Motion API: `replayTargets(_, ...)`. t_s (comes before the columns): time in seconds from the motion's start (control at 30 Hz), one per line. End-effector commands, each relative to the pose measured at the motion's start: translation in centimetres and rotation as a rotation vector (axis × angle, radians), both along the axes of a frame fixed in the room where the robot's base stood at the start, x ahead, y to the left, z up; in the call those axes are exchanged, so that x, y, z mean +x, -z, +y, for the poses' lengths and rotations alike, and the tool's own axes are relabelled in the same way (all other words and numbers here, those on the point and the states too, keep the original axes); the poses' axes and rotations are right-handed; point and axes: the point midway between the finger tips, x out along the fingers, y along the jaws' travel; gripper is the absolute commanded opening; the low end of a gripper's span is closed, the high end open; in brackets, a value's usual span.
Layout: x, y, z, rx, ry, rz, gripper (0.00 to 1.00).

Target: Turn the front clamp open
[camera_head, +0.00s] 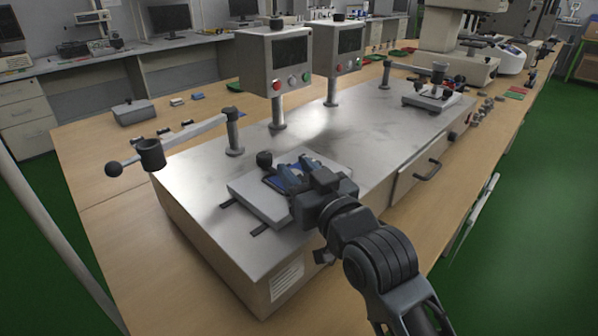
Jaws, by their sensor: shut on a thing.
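The front clamp (264,159) shows as a dark round knob at the left edge of a light fixture plate (252,197) on the near part of the metal bench unit. A flat dark-blue item lies on the plate and is partly hidden by my fingers. My gripper (284,175) reaches in from the lower right, low over the plate, with its fingertips close to the knob. It is shut on part of the front clamp. The gripped part is mostly hidden between and behind the fingers.
Two control boxes on posts (275,62) (338,50) stand behind the plate. A lever arm with a black ball (114,169) sticks out at left. A second fixture with a clamp (438,72) stands farther back. A drawer handle (428,170) juts out at right.

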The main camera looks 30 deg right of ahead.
Motion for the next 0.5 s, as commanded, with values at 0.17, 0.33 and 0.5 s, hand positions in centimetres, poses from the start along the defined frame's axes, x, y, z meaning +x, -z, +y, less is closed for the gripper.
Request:
replayTargets(0.17, -0.01, 0.0, 0.0, 0.0, 0.0, 0.0, 0.09)
replayTargets(0.33, -0.01, 0.01, 0.01, 0.001, -0.004, 0.0, 0.08)
replayTargets(0.5, -0.01, 0.03, 0.06, 0.002, -0.029, 0.0, 0.08)
